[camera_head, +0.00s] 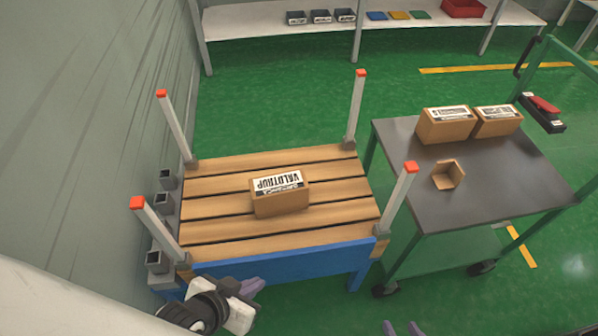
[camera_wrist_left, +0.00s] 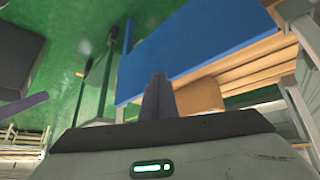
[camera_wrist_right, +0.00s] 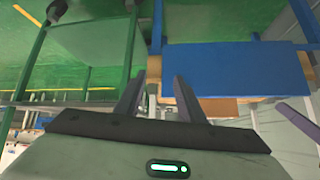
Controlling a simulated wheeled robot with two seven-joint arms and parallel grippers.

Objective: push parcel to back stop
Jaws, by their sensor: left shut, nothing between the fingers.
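The parcel (camera_head: 279,193), a brown box with a white label, sits on the slatted wooden deck (camera_head: 225,232), near its middle and apart from the edges. A brown box face, likely the parcel, shows in the left wrist view (camera_wrist_left: 200,97). A blue board (camera_head: 300,264) runs along the deck's near side. I cannot tell a separate back stop at the far edge. My left gripper (camera_head: 252,287) is shut and empty, in front of the blue board and apart from the parcel. My right gripper (camera_head: 403,328) is open and empty at the bottom edge, its fingers apart in the right wrist view (camera_wrist_right: 158,95).
Red-topped posts (camera_head: 174,130) stand at the deck's corners. A grey cart (camera_head: 505,178) on the right holds two labelled boxes (camera_head: 446,124) and a small open carton (camera_head: 448,174). A wall is close on the left. A shelf (camera_head: 260,24) stands at the back.

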